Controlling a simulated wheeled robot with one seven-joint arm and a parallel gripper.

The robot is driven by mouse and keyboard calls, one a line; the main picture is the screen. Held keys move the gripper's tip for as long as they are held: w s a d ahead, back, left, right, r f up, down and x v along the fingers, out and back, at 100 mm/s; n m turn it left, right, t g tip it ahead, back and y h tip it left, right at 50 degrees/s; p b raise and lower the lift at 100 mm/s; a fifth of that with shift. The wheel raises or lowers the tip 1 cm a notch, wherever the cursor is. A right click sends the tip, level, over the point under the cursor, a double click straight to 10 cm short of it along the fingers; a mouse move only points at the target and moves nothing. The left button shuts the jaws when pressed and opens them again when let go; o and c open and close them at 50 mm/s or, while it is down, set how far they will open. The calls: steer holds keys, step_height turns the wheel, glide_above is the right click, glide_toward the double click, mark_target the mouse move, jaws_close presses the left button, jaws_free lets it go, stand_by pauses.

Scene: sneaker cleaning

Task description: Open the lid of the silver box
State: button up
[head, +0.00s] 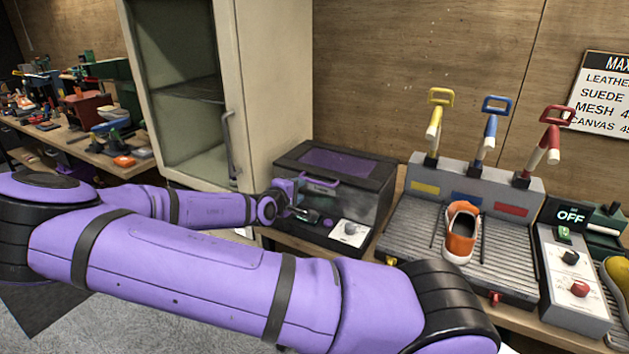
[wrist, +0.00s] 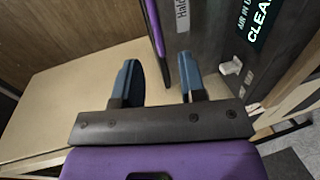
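The silver box (head: 345,200) is a dark grey metallic case on the bench, with a purple-tinted window in its top and a purple handle (head: 322,180) along the lid's front edge. The lid is down. My gripper (head: 311,214) is in front of the box's left front, by the handle's left end. In the wrist view my gripper (wrist: 160,78) is open, its two blue-grey fingers apart. The purple handle (wrist: 156,40) shows in the gap between them, and I cannot tell whether it touches either finger. The box's front panel (wrist: 215,45) with a lit display is at right.
A tall cabinet (head: 265,100) with a glass door stands left of the box. A ribbed rack (head: 410,225) with coloured levers and an orange sneaker (head: 460,233) is to the right.

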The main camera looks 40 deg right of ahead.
mark_target(315, 181)
steer(key=shift+r+x, duration=0.15)
steer(key=shift+x, duration=2.55)
steer(key=shift+r+x, duration=0.1)
steer(key=shift+x, duration=2.6)
jaws_close()
steer(key=shift+f, duration=0.1)
